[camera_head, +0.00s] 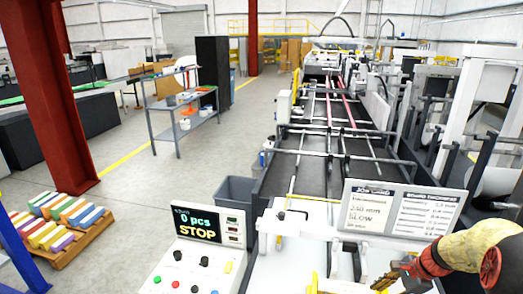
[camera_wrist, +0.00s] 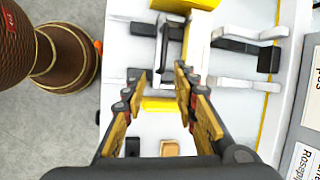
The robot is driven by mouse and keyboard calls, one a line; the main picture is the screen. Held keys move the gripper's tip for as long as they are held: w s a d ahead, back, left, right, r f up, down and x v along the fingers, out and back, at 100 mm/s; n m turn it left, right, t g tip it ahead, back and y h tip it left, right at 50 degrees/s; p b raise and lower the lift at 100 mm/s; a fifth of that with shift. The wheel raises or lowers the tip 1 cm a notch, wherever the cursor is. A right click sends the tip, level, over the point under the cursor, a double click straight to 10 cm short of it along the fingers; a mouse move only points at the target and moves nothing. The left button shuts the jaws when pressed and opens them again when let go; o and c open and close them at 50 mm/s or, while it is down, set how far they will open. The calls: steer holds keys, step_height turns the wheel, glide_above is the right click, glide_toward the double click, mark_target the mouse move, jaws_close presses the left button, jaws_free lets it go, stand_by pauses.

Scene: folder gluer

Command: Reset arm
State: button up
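My gripper (camera_head: 388,279) shows at the bottom right of the head view, at the end of my red and yellow arm, over the near end of the folder gluer. In the wrist view my gripper (camera_wrist: 161,78) has its two fingers apart, with nothing held between them. Below the fingers are the machine's white surface, a yellow block (camera_wrist: 160,104) and a small tan piece (camera_wrist: 170,148). The fingers appear apart from these, though the exact height cannot be told.
A control panel (camera_head: 209,224) reading "0 pcs STOP" stands left of my gripper. A job sign (camera_head: 402,209) stands just behind it. The gluer's belt bed (camera_head: 318,150) runs away behind. A grey bin (camera_head: 235,190), a pallet of coloured cartons (camera_head: 57,225) and a red column (camera_head: 48,95) stand left.

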steer(key=s+a+r+n+t+h+b, duration=0.1)
steer(key=s+a+r+n+b, duration=0.2)
steer(key=s+a+r+n, duration=0.4)
steer(key=s+a+r+n+t+h+b, duration=0.1)
steer(key=s+a+r+n+h+b, duration=0.1)
steer(key=s+a+r+n, duration=0.5)
steer(key=s+a+n+b, duration=0.1)
steer(key=s+a+n, duration=0.4)
steer(key=s+a, duration=0.3)
steer(key=shift+t+h, duration=0.3)
steer(key=shift+r, duration=0.1)
stand_by(1.0)
